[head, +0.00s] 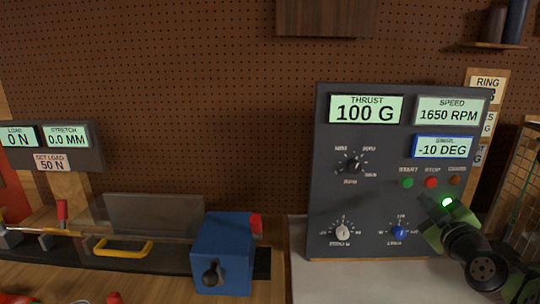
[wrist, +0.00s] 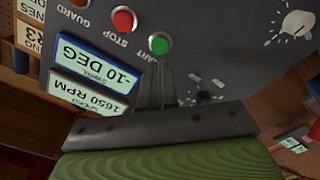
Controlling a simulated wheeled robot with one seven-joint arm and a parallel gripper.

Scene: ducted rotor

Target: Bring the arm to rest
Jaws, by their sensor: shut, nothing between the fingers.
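My arm (head: 470,253) reaches in from the lower right in the head view, in front of the lower right of the dark control panel (head: 330,185). My gripper (wrist: 158,72) shows in the wrist view with its two dark fingers together and nothing between them. The fingertips point at the panel, close to the green START button (wrist: 160,44). I cannot tell whether they touch the panel. In the head view the START button (head: 407,183) is uncovered, and the green wrist housing (head: 440,236) has a lit green light.
The panel displays (head: 366,109) read 100 G, 1650 RPM and -10 DEG. The red STOP button (head: 432,182), a guard button (head: 454,180) and knobs are nearby. A wire cage (head: 520,170) stands at right. A blue block (head: 222,252) and a load tester stand on the left bench.

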